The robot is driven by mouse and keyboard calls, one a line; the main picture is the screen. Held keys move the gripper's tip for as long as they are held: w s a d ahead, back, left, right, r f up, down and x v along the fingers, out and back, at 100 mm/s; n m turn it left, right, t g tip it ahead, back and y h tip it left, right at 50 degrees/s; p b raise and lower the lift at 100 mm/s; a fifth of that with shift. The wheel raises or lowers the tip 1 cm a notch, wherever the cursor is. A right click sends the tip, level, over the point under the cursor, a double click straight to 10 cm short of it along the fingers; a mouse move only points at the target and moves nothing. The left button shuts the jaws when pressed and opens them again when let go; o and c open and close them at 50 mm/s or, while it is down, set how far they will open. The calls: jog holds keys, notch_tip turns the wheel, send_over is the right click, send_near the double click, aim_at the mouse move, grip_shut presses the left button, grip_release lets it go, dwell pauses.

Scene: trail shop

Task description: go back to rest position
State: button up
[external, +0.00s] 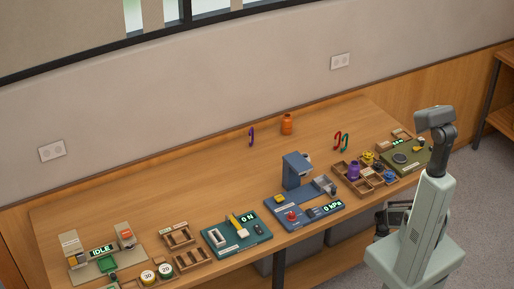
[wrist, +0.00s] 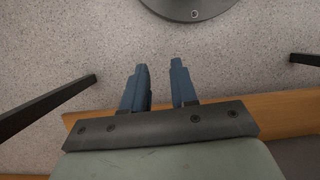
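My gripper (wrist: 161,85) shows in the wrist view with its two blue fingers apart and nothing between them. It hangs over the speckled grey floor, beside a wooden edge. In the external view my arm stands at the right front of the long wooden workbench (external: 205,165). There the gripper is low, beside the arm's base, and mostly hidden by the arm. It is clear of the things on the bench.
The bench front holds a blue press-like device (external: 297,170), a green panel (external: 236,233), wooden trays (external: 351,184), a purple bottle (external: 354,170) and a green scale station (external: 405,157). An orange bottle (external: 287,124) stands at the back. The bench's middle left is clear.

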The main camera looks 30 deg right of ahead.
jog(key=s+a+g, duration=0.2)
jog(key=s+a, duration=0.6)
jog(key=a, duration=0.5)
jog(key=shift+s+r+m+g, duration=0.2)
jog(key=shift+m+g, duration=0.1)
jog(key=shift+m, duration=0.1)
